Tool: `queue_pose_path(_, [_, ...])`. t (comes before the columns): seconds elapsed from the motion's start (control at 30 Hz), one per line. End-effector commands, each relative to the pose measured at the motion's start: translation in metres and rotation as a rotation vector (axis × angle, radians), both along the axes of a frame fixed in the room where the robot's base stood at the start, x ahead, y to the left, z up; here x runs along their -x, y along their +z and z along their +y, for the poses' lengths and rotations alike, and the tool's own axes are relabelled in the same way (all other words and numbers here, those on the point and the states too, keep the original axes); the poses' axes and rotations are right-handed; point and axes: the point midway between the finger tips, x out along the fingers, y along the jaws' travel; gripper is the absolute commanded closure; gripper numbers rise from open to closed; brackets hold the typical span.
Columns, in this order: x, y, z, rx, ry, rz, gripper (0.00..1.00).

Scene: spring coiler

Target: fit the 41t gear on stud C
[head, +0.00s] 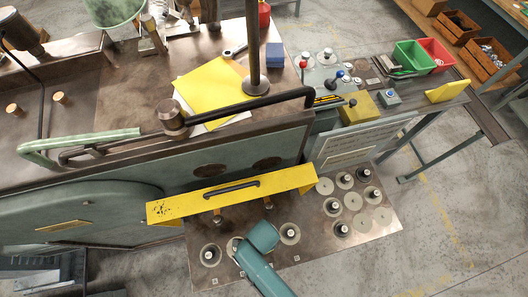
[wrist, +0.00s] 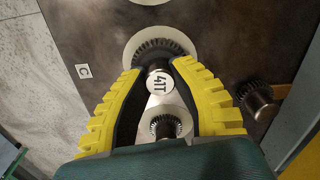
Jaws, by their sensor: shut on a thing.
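My gripper (wrist: 162,88) has yellow ribbed fingers, closed around the knob of a gear whose white cap (wrist: 159,82) reads 41T. The dark toothed rim of this 41t gear (wrist: 163,50) shows just beyond the fingertips, over a pale round disc (wrist: 132,48). A label C (wrist: 83,71) lies on the brown plate to the left of it. Stud C itself cannot be seen, and I cannot tell whether the gear is around it or above it. In the head view my teal wrist (head: 264,237) is over the plate and hides the gear.
A smaller gear on a pale disc (wrist: 165,122) shows between my fingers, nearer the palm. Another toothed gear with a brown shaft (wrist: 262,99) stands close to the right finger. A yellow guard bar (head: 232,193) runs behind the plate. Several gears and discs (head: 353,201) lie at the right.

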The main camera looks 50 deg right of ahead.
Motion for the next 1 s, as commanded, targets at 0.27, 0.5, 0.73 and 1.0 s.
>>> queue_pose_path(0.27, [-0.001, -0.002, 0.0, 0.001, 0.0, -0.002, 0.62])
queue_pose_path(0.5, [0.0, -0.002, 0.0, 0.0, 0.0, -0.001, 0.47])
queue_pose_path(0.73, [0.0, 0.007, 0.0, 0.0, 0.0, -0.001, 0.47])
queue_pose_path(1.0, [-0.001, 0.071, 0.0, 0.0, 0.0, -0.005, 0.47])
